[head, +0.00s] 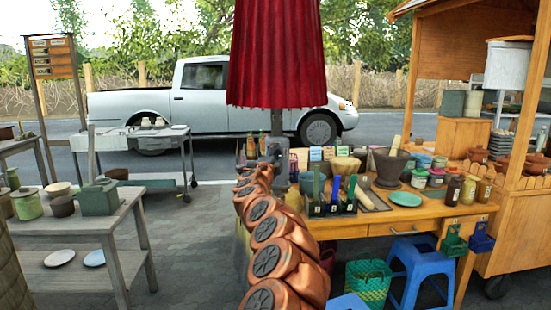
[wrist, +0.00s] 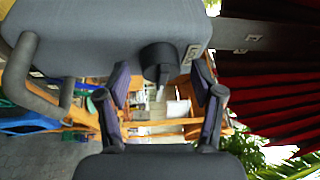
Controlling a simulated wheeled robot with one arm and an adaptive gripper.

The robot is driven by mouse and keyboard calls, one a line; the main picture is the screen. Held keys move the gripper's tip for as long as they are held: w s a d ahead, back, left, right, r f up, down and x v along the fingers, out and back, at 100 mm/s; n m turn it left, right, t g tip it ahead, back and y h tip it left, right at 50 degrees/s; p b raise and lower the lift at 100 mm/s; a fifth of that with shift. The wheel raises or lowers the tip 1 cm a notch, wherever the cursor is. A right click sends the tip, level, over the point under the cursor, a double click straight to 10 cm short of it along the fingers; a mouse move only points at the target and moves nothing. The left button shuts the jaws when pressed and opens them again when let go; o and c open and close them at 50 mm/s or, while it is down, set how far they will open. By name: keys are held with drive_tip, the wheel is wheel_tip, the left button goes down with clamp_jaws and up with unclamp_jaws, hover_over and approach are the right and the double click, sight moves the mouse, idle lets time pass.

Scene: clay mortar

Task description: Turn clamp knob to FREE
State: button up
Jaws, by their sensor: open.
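In the wrist view a grey clamp body (wrist: 110,35) fills the upper left, with a thick bent grey bar at its left. A dark round knob (wrist: 158,58) juts from its lower edge. A small pale label (wrist: 191,82) lies just right of the knob; I cannot read it. My gripper (wrist: 161,78) is open, its two dark fingers apart, with the knob in the gap between the tips as seen here. I cannot tell whether they touch it. In the head view my copper arm reaches to the umbrella pole (head: 277,122); the knob cannot be made out there.
The red umbrella (head: 277,50) hangs above the pole and shows at the wrist view's right (wrist: 270,90). A wooden table (head: 440,215) with pots, bottles and a green plate (head: 405,199) stands right of my arm. A grey table (head: 122,215) stands left, with open paving between.

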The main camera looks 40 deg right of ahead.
drive_tip(key=shift+a, duration=0.1)
drive_tip(key=v, duration=1.1)
drive_tip(key=shift+s+a, duration=0.25)
drive_tip(key=shift+a, duration=0.1)
idle(0.9)
